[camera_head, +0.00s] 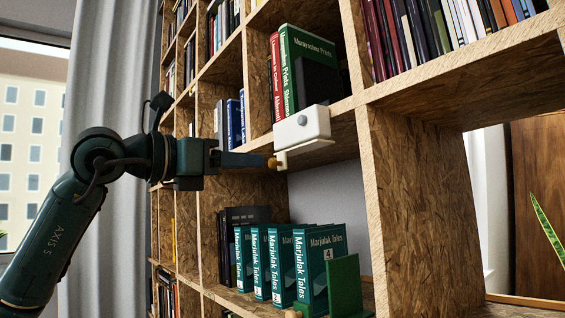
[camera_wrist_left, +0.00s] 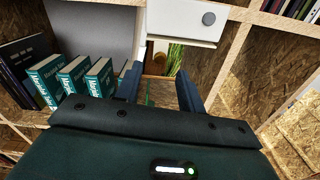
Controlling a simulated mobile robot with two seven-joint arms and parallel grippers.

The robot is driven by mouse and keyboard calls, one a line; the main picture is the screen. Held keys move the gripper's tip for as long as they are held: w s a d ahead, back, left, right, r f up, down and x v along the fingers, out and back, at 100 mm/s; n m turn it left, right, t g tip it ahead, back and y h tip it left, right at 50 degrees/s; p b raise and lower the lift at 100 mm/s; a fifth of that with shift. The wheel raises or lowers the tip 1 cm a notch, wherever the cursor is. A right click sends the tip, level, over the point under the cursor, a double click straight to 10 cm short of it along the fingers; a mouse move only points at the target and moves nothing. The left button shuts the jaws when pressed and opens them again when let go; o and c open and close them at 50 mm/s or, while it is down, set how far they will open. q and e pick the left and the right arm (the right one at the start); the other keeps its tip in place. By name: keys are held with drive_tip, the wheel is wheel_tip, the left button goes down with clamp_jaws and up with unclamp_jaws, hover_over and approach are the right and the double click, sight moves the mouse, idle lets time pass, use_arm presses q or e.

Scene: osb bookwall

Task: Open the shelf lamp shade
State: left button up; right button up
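The shelf lamp (camera_head: 302,125) is a white box with a grey round button, fixed at the shelf edge. A white flap, apparently its shade (camera_head: 306,148), hangs under it at a slant, with a brass-coloured knob (camera_head: 273,162) at its left end. My right gripper is not in view.
Below the lamp, several teal books (camera_head: 284,262) stand beside a green bookend (camera_head: 344,287). Above it are red and green books (camera_head: 303,65) and a dark block. A wooden upright (camera_head: 415,200) is to the right. The compartment behind the knob is open.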

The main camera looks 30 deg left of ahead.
sight(270, 163)
use_arm(q)
drive_tip(key=p+x, duration=0.1)
drive_tip(key=x, duration=0.6)
drive_tip(key=shift+w+d, duration=0.15)
drive_tip(key=shift+w, duration=0.1)
drive_tip(key=shift+w+d, duration=0.15)
drive_tip(key=shift+w, duration=0.25)
